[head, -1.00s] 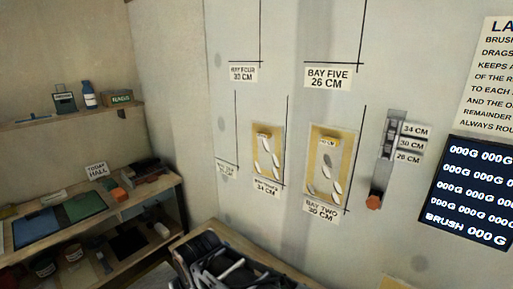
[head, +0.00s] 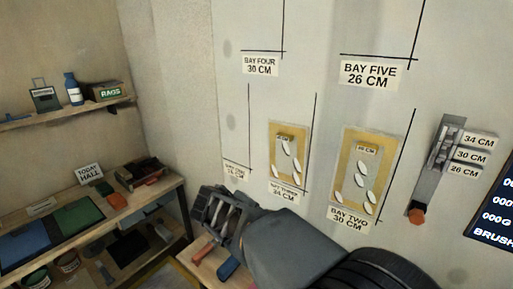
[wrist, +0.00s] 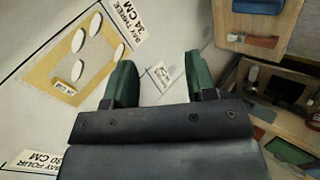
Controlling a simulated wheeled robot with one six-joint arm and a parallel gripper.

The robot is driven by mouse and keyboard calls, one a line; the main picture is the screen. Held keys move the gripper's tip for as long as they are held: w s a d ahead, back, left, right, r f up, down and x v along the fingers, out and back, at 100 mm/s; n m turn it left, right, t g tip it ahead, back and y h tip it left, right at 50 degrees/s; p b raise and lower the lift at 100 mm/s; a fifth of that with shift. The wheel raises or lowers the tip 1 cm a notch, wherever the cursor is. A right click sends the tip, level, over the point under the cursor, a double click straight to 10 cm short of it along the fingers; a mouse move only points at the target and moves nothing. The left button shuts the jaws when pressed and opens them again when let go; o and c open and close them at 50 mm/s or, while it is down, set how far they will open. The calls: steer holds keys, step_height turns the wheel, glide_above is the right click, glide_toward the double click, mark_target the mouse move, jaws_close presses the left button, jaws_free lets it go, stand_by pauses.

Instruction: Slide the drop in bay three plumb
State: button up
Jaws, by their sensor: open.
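The bay three drop (head: 273,160), a tan panel with white ovals and a small tag near its top, is on the wall above the bay three 34 CM label (head: 287,189). A dark line (head: 312,130) runs close along its right side. I cannot tell whether the panel is plumb. It also shows at upper left in the wrist view (wrist: 50,76), rotated. My gripper (head: 224,212) is below and left of the drop in the head view. In the wrist view its green fingers (wrist: 160,78) are apart, with nothing between them, to one side of the drop.
The bay two drop (head: 348,165) hangs to the right, with a grey slider gauge (head: 440,165) beyond it. A wooden surface (head: 205,272) with red- and blue-handled tools is below my gripper. A shelf (head: 50,118) and workbench (head: 150,195) stand left.

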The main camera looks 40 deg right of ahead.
steer(key=w+d+r+h+p, duration=0.1)
steer(key=w+d+r+h, duration=0.3)
steer(key=d, duration=0.3)
steer(key=n+t+h+p, duration=0.2)
steer(key=n+t+h, duration=0.1)
steer(key=h, duration=0.2)
glide_toward(280, 138)
steer(key=p+x, duration=0.4)
steer(key=x, duration=0.4)
steer(key=shift+d+r, duration=0.2)
steer(key=shift+d, duration=0.2)
steer(key=shift+w+d+f, duration=0.1)
steer(key=shift+w+d, duration=0.1)
steer(key=shift+d, duration=0.5)
jaws_close()
